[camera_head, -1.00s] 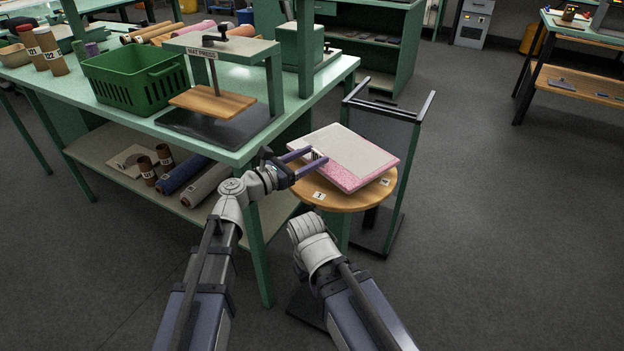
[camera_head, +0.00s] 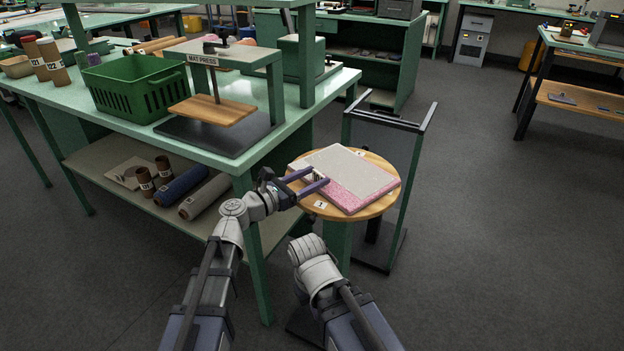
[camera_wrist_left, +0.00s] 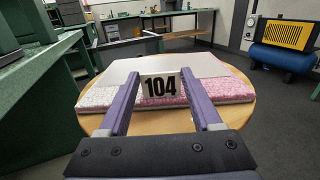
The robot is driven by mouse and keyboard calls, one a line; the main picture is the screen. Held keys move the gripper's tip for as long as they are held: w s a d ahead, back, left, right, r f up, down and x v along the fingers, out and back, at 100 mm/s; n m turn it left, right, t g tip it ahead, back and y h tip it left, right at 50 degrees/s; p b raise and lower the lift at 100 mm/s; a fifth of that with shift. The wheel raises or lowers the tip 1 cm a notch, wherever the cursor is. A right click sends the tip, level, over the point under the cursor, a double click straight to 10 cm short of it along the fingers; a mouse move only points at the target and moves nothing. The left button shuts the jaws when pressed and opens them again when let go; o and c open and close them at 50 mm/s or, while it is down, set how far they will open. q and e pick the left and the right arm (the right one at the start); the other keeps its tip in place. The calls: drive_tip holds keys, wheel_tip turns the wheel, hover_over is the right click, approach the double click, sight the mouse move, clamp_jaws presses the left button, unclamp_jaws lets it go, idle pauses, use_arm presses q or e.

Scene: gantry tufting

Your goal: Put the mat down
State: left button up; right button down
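The mat (camera_head: 352,175) is a square slab with a pale grey top and a pink speckled side strip. It lies level on the round wooden stand (camera_head: 376,209), with no gap visible below it. In the left wrist view the mat (camera_wrist_left: 215,90) has a white tag (camera_wrist_left: 160,88) marked 104 at its near edge. My left gripper (camera_head: 315,178) reaches in from the left; its purple fingertips sit close on both sides of the tag. My right arm shows below the stand, but its gripper is not seen.
The green bench (camera_head: 232,163) at left carries the mat press (camera_head: 219,113) and a green basket (camera_head: 138,86). A green frame (camera_head: 407,200) stands just right of the stand. Number labels (camera_head: 320,204) mark the stand's rim. Open floor lies to the right.

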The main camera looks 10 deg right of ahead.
use_arm(q)
drive_tip(key=o, duration=0.4)
drive_tip(key=shift+r, duration=0.15)
drive_tip(key=v, duration=1.2)
